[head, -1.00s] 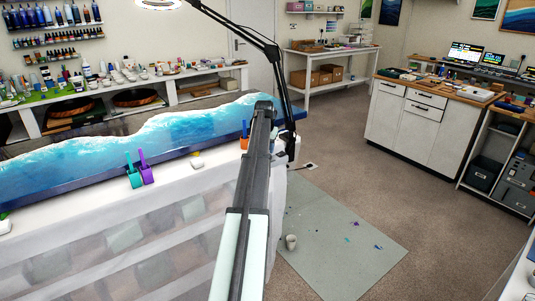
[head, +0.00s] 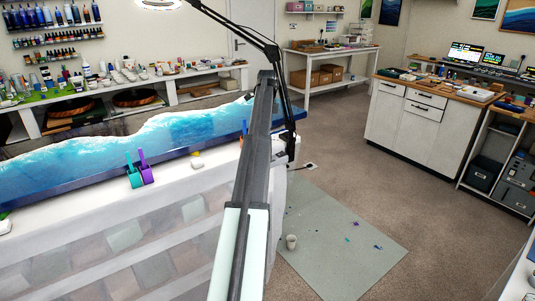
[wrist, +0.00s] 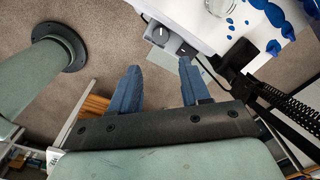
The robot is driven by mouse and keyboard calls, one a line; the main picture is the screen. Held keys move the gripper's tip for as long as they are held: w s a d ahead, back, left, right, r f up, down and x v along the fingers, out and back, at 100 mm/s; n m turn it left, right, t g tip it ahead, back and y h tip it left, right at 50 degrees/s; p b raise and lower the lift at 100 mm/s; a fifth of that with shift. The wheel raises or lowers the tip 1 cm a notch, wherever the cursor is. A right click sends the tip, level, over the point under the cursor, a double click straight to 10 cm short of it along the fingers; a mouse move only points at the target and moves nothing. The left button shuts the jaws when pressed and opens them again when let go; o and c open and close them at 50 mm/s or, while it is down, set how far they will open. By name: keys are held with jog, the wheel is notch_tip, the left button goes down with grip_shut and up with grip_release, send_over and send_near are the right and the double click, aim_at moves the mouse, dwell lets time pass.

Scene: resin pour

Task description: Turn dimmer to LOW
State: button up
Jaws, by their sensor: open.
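The dimmer looks to be a small grey box with a round knob (wrist: 160,34) at the edge of the white table (wrist: 200,32) in the wrist view. Its marks are too small to read, so I cannot tell its setting. My gripper (wrist: 160,76) is open and empty, with its two blue fingers apart. The box shows just beyond the gap between the fingertips, and the fingers do not appear to touch it. In the head view my arm runs up the middle and hides the gripper and the dimmer.
A black lamp arm (head: 282,83) rises close beside my arm. The blue resin panel (head: 95,163) lies on the worktable. Teal (head: 132,175) and purple (head: 146,172) holders stand at its front edge. A cup (head: 291,241) stands on the floor mat (head: 340,250). Floor to the right is open.

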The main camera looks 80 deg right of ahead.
jog(key=shift+m, duration=0.3)
jog(key=f, duration=1.3)
jog(key=shift+d+f, duration=0.25)
jog(key=shift+f, duration=0.15)
jog(key=shift+c, duration=0.4)
jog(key=c, duration=0.7)
